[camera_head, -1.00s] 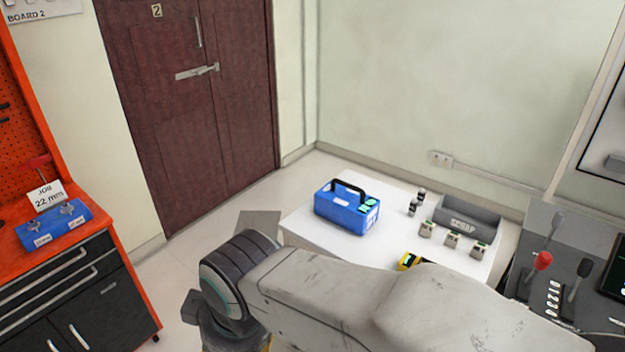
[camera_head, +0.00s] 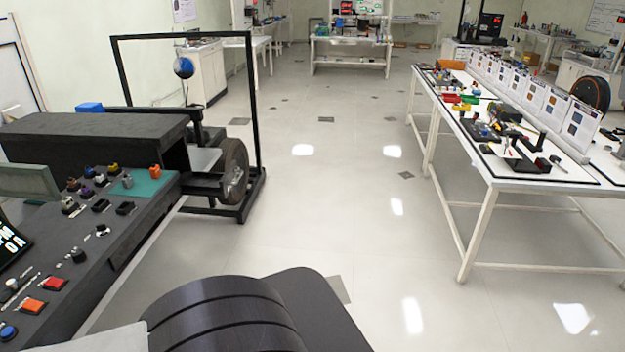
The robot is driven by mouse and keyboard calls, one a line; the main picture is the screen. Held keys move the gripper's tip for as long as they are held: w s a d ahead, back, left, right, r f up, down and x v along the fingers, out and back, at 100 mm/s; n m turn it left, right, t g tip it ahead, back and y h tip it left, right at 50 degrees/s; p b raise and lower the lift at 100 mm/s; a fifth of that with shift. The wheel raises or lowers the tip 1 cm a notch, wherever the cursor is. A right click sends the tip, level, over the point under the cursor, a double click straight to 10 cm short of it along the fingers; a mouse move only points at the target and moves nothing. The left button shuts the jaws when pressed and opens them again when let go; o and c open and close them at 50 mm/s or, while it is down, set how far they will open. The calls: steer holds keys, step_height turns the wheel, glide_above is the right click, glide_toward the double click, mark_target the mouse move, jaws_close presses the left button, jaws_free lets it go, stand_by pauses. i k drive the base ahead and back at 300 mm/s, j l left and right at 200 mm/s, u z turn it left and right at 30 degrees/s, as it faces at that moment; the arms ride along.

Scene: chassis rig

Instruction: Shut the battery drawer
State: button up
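The chassis rig (camera_head: 90,135) stands at the left, a long dark box with an open end facing right. My gripper is out of view; only a dark rounded part of my own arm shows at the bottom.
A control panel (camera_head: 60,250) with buttons is at the near left. A white workbench (camera_head: 478,175) with tools stands at the right. The floor between is clear.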

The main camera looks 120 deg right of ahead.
mark_target(207, 178)
steer(key=k+z, duration=0.1)
steer(key=z, duration=0.35)
steer(key=k+z, duration=0.15)
steer(key=z, duration=0.3)
steer(key=k+z, duration=0.1)
steer(key=z, duration=0.3)
steer(key=k+l+z, duration=0.1)
steer(key=z, duration=0.35)
steer(key=k+l+z, duration=0.1)
steer(key=z, duration=0.35)
steer(key=l+z, duration=0.25)
steer(key=z, duration=0.2)
steer(key=k+l+z, duration=0.1)
steer(key=z, duration=0.35)
steer(key=l, duration=0.05)
